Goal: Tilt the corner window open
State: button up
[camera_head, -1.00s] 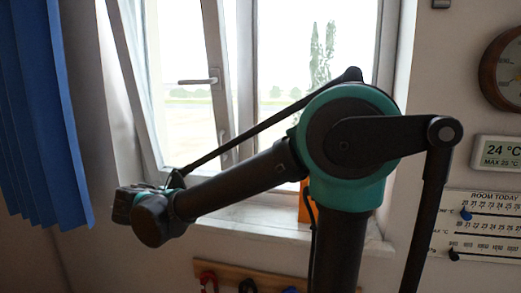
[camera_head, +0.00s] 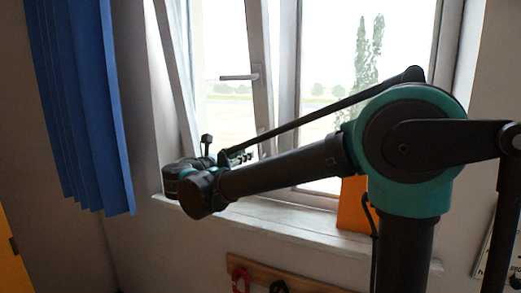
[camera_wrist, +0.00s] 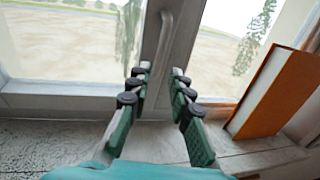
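The window's left sash (camera_head: 259,35) stands slanted against the upright frame in the head view. Its grey handle (camera_head: 238,77) points sideways to the left. In the wrist view a long grey handle-like bar (camera_wrist: 164,45) runs nearly upright on the post; I cannot tell whether it is the same handle. My gripper (camera_head: 240,155) is low in front of the sash, just above the sill and below the sideways handle. In the wrist view my gripper (camera_wrist: 159,75) has its fingers apart with nothing between them; the bar lies beyond the fingertips. Contact is not visible.
An orange book-like block (camera_head: 354,205) stands on the sill (camera_head: 300,222), right of my gripper, and shows close in the wrist view (camera_wrist: 272,95). A blue curtain (camera_head: 85,110) hangs at the left. A hook rail (camera_head: 265,272) is below the sill.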

aim_at(259, 149)
jog(key=x, duration=0.9)
jog(key=shift+w, duration=0.1)
grip_shut()
